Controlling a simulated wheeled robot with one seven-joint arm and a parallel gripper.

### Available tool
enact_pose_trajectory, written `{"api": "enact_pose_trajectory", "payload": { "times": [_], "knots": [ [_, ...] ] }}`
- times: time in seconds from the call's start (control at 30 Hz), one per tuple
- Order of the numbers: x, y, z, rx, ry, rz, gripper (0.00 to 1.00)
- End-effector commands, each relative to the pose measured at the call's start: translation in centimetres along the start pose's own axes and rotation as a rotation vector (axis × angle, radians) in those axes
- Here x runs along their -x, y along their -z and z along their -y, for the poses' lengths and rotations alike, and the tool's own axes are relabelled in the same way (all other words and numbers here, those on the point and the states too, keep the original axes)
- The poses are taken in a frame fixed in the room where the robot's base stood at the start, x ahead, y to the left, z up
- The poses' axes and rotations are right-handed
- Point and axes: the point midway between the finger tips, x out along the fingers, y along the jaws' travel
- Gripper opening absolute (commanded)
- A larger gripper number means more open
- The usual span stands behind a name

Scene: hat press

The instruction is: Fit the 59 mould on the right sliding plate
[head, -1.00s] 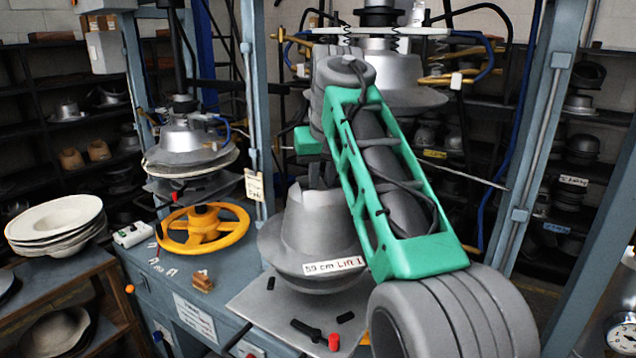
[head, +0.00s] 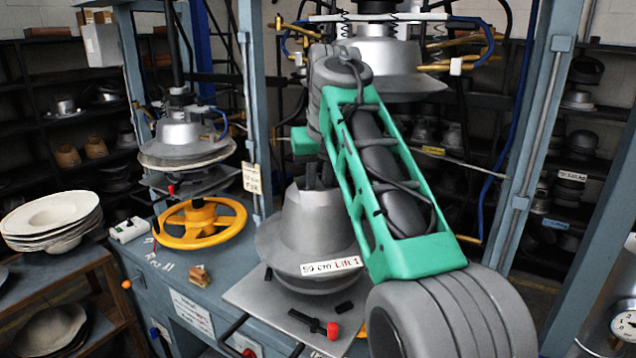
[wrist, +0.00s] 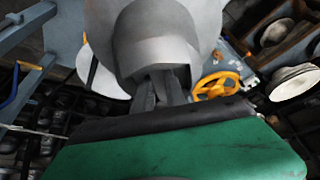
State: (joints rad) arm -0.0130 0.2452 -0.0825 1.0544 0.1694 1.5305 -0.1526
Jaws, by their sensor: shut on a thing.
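The grey metal 59 mould (head: 306,228), labelled "59 cm Lift 1", is upright with its wide brim low, over the right sliding plate (head: 250,294). Whether its underside touches the plate or hangs just above it, I cannot tell. My gripper (head: 319,178) is shut on the upstand at the mould's top. The wrist view shows the fingers of my gripper (wrist: 165,88) against the mould (wrist: 160,40). My arm hides part of the mould's right side and the plate's right part.
A black clamp handle with a red end (head: 318,325) lies at the plate's front. A yellow handwheel (head: 200,220) stands left. Blue-grey press posts (head: 252,100) flank the space. An upper press head (head: 385,65) hangs behind my arm. Stacked pale hat forms (head: 52,220) sit far left.

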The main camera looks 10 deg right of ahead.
Motion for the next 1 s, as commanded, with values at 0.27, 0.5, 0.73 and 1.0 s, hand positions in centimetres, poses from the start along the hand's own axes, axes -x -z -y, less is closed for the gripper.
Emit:
{"api": "enact_pose_trajectory", "payload": {
  "times": [0.27,0.5,0.73,1.0],
  "knots": [
    [0.4,0.1,0.0,0.000,0.000,-0.009,0.00],
    [0.1,0.0,0.0,0.000,0.000,-0.008,0.00],
    [-1.1,-0.5,0.0,0.000,0.000,-0.008,0.00],
    [-2.3,-1.0,0.0,0.000,0.000,-0.009,0.00]
  ]
}}
